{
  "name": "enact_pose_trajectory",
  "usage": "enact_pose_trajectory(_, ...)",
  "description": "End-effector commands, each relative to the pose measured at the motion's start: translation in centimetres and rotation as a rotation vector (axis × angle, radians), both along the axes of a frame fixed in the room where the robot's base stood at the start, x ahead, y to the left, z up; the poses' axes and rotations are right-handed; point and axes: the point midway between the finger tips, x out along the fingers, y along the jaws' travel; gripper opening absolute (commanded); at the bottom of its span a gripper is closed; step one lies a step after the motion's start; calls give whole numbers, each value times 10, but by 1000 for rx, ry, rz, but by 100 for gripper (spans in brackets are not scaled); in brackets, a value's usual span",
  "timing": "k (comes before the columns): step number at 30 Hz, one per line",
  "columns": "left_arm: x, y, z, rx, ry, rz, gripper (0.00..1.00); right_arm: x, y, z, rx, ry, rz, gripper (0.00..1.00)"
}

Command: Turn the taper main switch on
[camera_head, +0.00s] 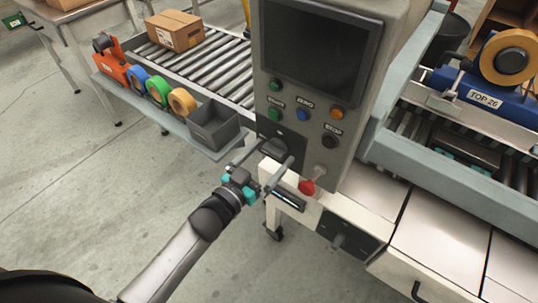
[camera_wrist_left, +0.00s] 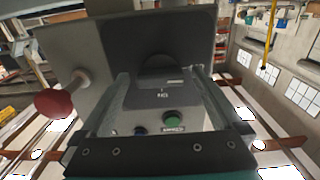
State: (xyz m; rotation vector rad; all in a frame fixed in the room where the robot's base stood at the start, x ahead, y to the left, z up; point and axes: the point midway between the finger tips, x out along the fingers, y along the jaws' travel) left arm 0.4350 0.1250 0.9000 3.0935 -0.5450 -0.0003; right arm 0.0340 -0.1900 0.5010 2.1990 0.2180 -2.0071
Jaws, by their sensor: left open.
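The taper's control cabinet (camera_head: 313,110) carries a dark switch plate low on its left side, with a black rotary knob (camera_head: 273,147). My left gripper (camera_head: 277,152) is open, its two fingers on either side of this knob. In the left wrist view the dark plate (camera_wrist_left: 196,35) is ahead and the rounded knob (camera_wrist_left: 158,68) shows between the fingers (camera_wrist_left: 160,80). I cannot tell whether the fingers touch it. Small markings near the knob are too small to read surely. My right gripper is not in view.
Green, blue, orange and black buttons sit above the plate, including the black stop button (camera_head: 331,141). A red knob (camera_head: 307,187) juts out close right of my gripper. A grey bin (camera_head: 213,128) and tape rolls (camera_head: 158,91) stand left.

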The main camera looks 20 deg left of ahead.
Motion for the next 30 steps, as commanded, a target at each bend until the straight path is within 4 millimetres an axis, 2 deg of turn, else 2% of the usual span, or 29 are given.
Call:
enact_pose_trajectory(5,0,0,0,0,0,0,100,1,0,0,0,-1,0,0)
enact_pose_trajectory(27,0,0,0,0,0,0,17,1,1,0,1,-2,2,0)
enact_pose_trajectory(30,0,0,0,2,-1,0,17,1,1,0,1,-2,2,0)
